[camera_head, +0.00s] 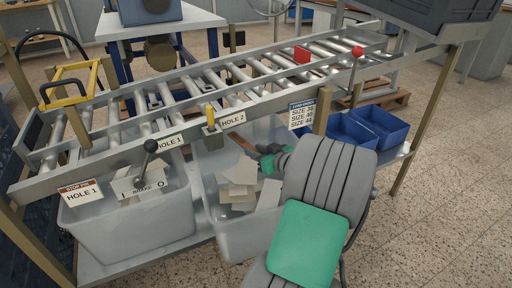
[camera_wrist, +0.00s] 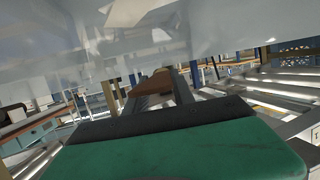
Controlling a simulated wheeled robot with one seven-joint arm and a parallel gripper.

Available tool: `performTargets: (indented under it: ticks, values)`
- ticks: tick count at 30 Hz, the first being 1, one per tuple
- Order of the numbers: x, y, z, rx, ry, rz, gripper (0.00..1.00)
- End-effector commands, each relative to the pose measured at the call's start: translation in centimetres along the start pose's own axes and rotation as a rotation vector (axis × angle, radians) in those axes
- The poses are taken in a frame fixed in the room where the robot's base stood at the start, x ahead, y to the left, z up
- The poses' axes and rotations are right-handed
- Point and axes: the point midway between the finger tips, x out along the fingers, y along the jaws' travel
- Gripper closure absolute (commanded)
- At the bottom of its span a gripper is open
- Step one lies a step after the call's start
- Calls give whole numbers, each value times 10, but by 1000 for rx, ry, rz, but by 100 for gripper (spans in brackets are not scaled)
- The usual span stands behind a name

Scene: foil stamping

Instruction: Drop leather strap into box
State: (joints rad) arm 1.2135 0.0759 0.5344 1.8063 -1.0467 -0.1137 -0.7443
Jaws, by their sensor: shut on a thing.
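My gripper (camera_head: 264,151) is shut on a brown leather strap (camera_head: 270,143), just below the conveyor's front rail, over the back right part of the second box. In the wrist view the strap (camera_wrist: 152,87) shows as a brown piece between the fingers. The second translucent box (camera_head: 222,228), below the HOLE 2 label, holds several pale pieces; my arm hides its right part. Another translucent box (camera_head: 128,226), below the HOLE 1 labels, also holds pale pieces. Whether the strap touches anything besides my fingers I cannot tell.
The roller conveyor (camera_head: 225,85) runs above the boxes, its front rail close to my gripper. A lever with a black knob (camera_head: 150,146) stands over the left box. Blue bins (camera_head: 380,125) sit on the lower shelf at right. A red-knobbed lever (camera_head: 357,52) rises from the rail.

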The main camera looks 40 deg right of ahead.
Motion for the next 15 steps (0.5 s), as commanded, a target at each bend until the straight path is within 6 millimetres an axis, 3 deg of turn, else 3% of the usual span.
performTargets:
  ticks: [7,8,15]
  values:
    - [1,-1,2,-1,1,-2,100]
    - [1,-1,2,-1,1,-2,69]
    - [2,-1,2,-1,1,-2,50]
